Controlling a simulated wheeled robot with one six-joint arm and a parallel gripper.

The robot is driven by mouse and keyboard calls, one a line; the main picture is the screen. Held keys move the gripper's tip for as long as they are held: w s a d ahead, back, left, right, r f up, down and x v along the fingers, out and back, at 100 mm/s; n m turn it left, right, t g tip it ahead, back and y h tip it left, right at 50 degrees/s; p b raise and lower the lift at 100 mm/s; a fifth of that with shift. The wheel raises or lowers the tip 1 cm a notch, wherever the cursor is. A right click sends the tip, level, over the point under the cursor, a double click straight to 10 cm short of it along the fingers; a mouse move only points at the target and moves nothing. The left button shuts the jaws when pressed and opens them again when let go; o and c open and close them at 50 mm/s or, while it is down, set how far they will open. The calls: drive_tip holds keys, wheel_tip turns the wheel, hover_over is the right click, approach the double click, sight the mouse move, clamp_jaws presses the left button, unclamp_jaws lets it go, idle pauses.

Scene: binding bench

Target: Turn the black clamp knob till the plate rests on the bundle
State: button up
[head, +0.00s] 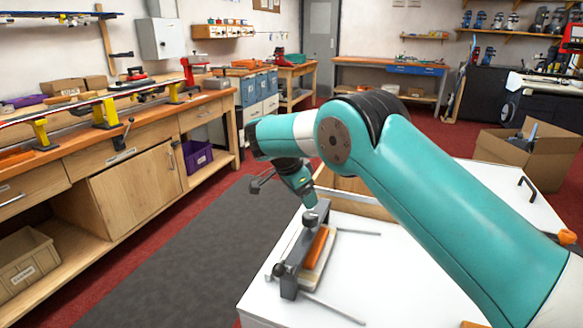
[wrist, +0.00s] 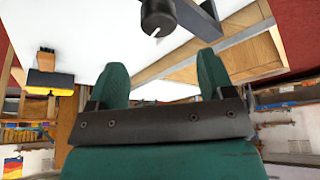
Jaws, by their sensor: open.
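The black clamp knob (head: 310,218) tops a dark grey clamp (head: 289,277) on the white table. In the wrist view the knob (wrist: 158,16) has a white mark and lies beyond my fingertips, roughly between their lines. My gripper (head: 308,203) points down just above the knob in the head view. Its two green fingers (wrist: 162,70) are apart with nothing between them. An orange strip (head: 320,246) and a cream slab beside it, apparently the bundle, lie at the clamp's right side. The plate cannot be made out clearly, nor any gap between it and the bundle.
Thin grey rods (head: 332,309) stick out from the clamp over the white tabletop (head: 390,290). A wooden tray (head: 350,203) stands behind it. A cardboard box (head: 540,160) is at the right. A yellow-and-black object (wrist: 50,80) shows at left in the wrist view.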

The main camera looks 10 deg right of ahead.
drive_tip(key=p+v, duration=0.4)
drive_tip(key=v, duration=0.6)
drive_tip(key=s+d+r+n+y+p, duration=0.3)
drive_tip(key=s+d+r+n+p, duration=0.1)
drive_tip(key=s+r+n, duration=0.9)
drive_tip(key=s+a+r+n+g+y+p, duration=0.1)
drive_tip(key=s+n+y, duration=0.4)
drive_tip(key=s, duration=2.2)
drive_tip(key=a+r+n+p, duration=0.1)
drive_tip(key=n, duration=0.3)
drive_tip(key=shift+r+y, duration=0.15)
drive_tip(key=shift+y, duration=0.15)
